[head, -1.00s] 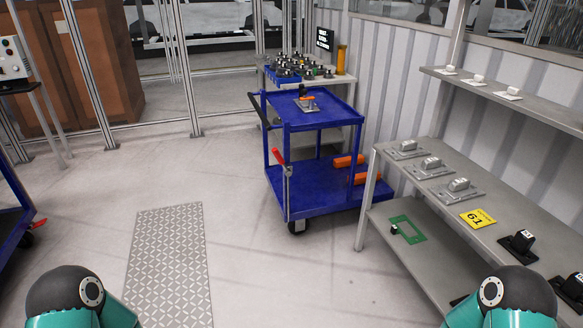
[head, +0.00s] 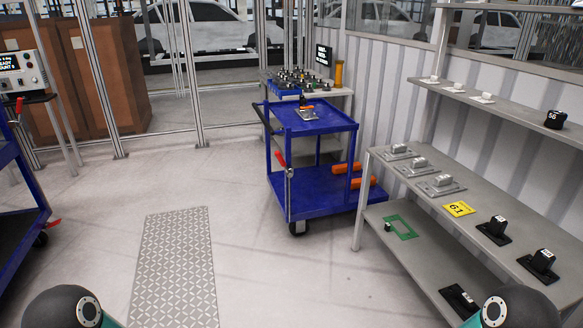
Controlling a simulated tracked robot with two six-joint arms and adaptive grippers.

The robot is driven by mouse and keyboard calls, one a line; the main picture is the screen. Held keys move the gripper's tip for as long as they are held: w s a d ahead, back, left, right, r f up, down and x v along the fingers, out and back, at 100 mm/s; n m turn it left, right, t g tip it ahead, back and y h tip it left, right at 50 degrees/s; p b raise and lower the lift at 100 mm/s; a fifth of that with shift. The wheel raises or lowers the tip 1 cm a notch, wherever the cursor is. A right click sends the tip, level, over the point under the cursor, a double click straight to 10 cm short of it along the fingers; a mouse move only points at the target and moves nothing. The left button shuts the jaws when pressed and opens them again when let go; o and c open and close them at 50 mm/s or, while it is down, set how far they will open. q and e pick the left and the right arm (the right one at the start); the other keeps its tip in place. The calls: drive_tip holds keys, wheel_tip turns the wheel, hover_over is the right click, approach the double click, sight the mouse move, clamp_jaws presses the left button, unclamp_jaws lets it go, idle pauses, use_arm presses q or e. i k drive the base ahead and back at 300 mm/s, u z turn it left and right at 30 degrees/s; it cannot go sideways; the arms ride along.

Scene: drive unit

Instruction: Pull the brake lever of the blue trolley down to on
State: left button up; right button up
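The blue trolley (head: 318,190) stands ahead of me, right of the middle, near the striped wall. Its red brake lever (head: 281,159) is on the front left post, about midway up, and slants upward to the left from the post. Neither gripper shows in the head view. Only the dark rounded joints of my arms are at the bottom left and bottom right corners. A metal fixture with an orange part (head: 306,111) lies on the trolley's top.
A second blue trolley (head: 22,190) is cut off at the left edge, with a red lever (head: 53,223) low down. A grey shelf rack (head: 440,225) with several parts fills the right. Orange pieces (head: 346,168) lie on the trolley's lower deck. The floor with a patterned plate (head: 175,270) is clear.

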sight(279, 158)
drive_tip(key=u, duration=0.05)
drive_tip(key=i, duration=2.95)
drive_tip(key=u, duration=0.45)
